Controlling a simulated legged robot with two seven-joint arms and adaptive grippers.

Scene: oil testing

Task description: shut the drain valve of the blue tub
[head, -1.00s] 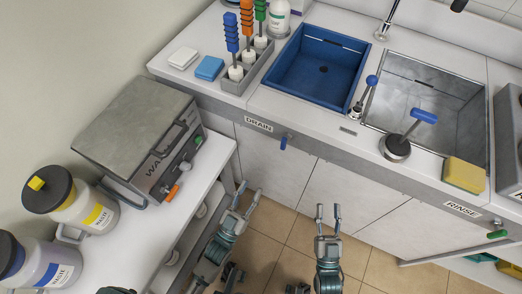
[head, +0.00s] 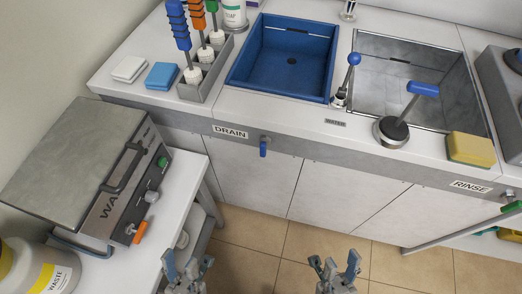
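My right gripper (head: 334,264) is at the bottom, right of and below the valve, also open and empty. Neither gripper touches the valve.
A metal sink (head: 415,85) lies right of the tub, with a RINSE label (head: 471,186) below. A blue-topped lever (head: 349,75) stands between the basins. A grey-lidded machine (head: 80,165) sits on the left side table. Floor (head: 285,240) shows before the cabinets.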

